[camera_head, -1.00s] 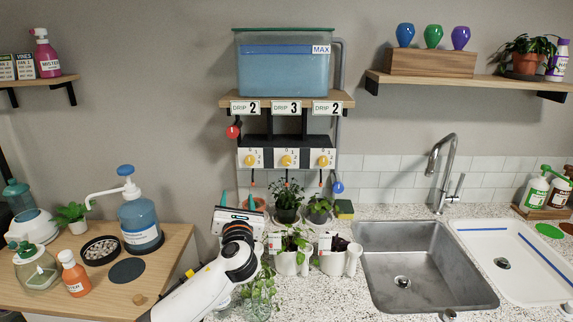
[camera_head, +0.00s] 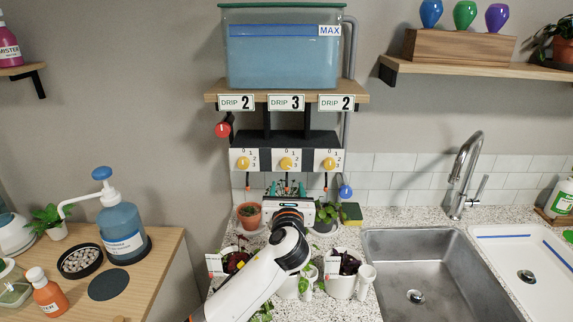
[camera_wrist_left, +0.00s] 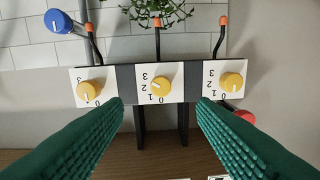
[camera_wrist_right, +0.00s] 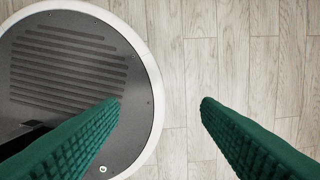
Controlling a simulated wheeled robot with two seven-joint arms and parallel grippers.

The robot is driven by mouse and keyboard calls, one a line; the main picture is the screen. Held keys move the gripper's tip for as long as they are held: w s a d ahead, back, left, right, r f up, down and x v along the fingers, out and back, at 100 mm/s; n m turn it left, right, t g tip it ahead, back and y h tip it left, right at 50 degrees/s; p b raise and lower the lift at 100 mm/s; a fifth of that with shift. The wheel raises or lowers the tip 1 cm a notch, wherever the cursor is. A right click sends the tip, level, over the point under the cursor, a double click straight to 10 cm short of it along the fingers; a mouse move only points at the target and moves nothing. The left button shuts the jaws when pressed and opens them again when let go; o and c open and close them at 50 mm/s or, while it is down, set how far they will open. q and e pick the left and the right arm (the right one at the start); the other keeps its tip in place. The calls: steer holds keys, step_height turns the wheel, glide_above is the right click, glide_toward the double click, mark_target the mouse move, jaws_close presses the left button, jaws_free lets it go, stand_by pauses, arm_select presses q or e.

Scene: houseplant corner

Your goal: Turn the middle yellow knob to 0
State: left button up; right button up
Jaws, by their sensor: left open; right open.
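The middle yellow knob (camera_head: 286,163) sits on a white dial plate numbered 0 to 3, between a left yellow knob (camera_head: 243,163) and a right yellow knob (camera_head: 329,163). In the left wrist view, the middle knob (camera_wrist_left: 161,82) appears upside down, between and beyond the fingertips. I cannot tell its exact setting. My left gripper (camera_head: 288,186) is just below the middle dial in the head view; its fingers (camera_wrist_left: 160,102) are open, empty and apart from the knob. My right gripper (camera_wrist_right: 160,102) is open and empty over the floor, outside the head view.
A water tank (camera_head: 284,50) stands on the shelf above the dials. A red knob (camera_head: 222,129) is at the rack's left, a blue knob (camera_head: 345,191) low at its right. Potted plants (camera_head: 343,284) crowd the counter around my left arm. A sink (camera_head: 430,270) lies right.

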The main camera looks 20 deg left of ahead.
mark_target(287, 166)
arm_select(q)
steer(key=p+x, duration=0.1)
steer(key=x, duration=0.8)
steer(key=shift+w+a+r, duration=0.1)
steer(key=shift+w+a, duration=0.05)
steer(key=shift+w, duration=0.15)
steer(key=shift+w+a, duration=0.15)
steer(key=shift+w, duration=0.3)
arm_select(e)
steer(key=shift+s+d+r, duration=0.45)
steer(key=shift+s+r, duration=0.2)
steer(key=shift+s, duration=0.05)
arm_select(q)
steer(key=shift+c, duration=0.3)
arm_select(e)
steer(key=shift+s+a, duration=0.1)
steer(key=shift+s, duration=0.05)
arm_select(q)
steer(key=c, duration=0.9)
arm_select(e)
steer(key=shift+s+a, duration=0.1)
